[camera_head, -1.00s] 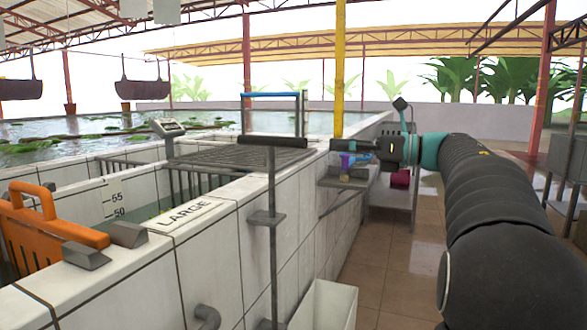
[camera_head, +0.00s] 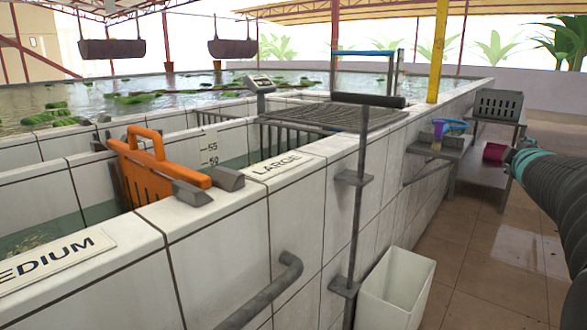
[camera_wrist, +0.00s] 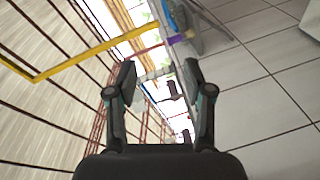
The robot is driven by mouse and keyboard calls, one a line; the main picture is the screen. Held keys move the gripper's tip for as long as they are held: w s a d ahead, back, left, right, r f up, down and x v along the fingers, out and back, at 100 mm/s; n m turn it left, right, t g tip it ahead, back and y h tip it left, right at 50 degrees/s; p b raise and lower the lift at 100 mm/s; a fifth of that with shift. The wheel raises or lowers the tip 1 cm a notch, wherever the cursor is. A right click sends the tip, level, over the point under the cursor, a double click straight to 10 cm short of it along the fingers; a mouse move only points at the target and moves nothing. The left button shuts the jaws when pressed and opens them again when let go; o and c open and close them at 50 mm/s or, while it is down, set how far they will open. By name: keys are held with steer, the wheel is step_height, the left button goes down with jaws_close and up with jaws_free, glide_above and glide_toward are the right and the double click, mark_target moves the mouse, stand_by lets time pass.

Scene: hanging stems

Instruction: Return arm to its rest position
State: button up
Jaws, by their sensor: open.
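My gripper (camera_wrist: 158,85) shows in the wrist view with its two dark fingers spread apart. It is open, and nothing is held between the fingers. In the head view only part of my black ribbed arm with a teal band shows at the right edge; the gripper itself is out of that frame. The arm is over the tiled walkway, to the right of the tanks.
White tiled tanks (camera_head: 300,235) fill the left and middle. An orange slotted gate (camera_head: 150,165) sits on the tank wall. A grey crate (camera_head: 498,105) and shelf lie beyond. The tiled floor (camera_head: 490,260) is partly clear.

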steer(key=s+a+f+m+g+y, duration=0.3)
steer(key=s+a+f+m+g, duration=0.7)
steer(key=s+a+f, duration=0.8)
steer(key=s+a+f+y, duration=0.2)
steer(key=s+a, duration=0.4)
steer(key=a, duration=0.2)
steer(key=s+a+f+n+y, duration=0.1)
steer(key=s+a+f+y, duration=0.1)
steer(key=s+a, duration=0.5)
steer(key=shift+a+f+t+y, duration=0.3)
steer(key=shift+a+f, duration=0.4)
steer(key=shift+f, duration=0.05)
